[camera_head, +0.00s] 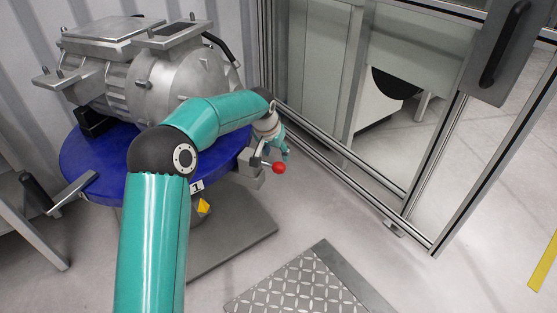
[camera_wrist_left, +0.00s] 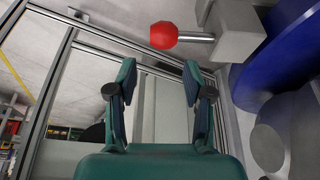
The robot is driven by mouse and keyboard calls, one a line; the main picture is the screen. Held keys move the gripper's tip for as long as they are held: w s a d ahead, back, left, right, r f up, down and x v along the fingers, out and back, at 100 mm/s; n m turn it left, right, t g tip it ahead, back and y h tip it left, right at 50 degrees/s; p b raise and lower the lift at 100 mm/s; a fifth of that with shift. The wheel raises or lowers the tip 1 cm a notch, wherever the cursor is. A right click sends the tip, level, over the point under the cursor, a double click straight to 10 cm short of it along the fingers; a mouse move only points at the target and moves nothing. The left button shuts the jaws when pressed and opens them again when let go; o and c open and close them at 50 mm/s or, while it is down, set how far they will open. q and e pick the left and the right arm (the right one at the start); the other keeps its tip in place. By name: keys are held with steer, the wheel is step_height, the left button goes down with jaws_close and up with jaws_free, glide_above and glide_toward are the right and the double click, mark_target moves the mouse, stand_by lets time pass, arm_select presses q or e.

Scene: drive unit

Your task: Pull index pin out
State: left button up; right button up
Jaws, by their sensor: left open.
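The index pin has a red knob (camera_head: 279,168) on a short metal shaft. It sticks out of a grey bracket (camera_head: 250,172) at the edge of the blue round table (camera_head: 112,172). In the left wrist view the knob (camera_wrist_left: 163,35) is above the fingertips, and its shaft runs right into the bracket (camera_wrist_left: 238,32). My left gripper (camera_head: 284,148) is just behind and above the knob in the head view, partly hidden by its own wrist. In the left wrist view the teal fingers (camera_wrist_left: 159,75) are apart with nothing between them. The knob appears clear of both fingers. My right gripper is in neither view.
A grey motor-like drive unit (camera_head: 160,72) stands on the blue table. An aluminium-framed enclosure (camera_head: 345,160) with clear panels stands close to the right of my left gripper. A tread plate (camera_head: 298,285) lies on the floor in front. The floor right of the knob is open.

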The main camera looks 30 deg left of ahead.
arm_select(q)
steer(key=shift+v, duration=1.25)
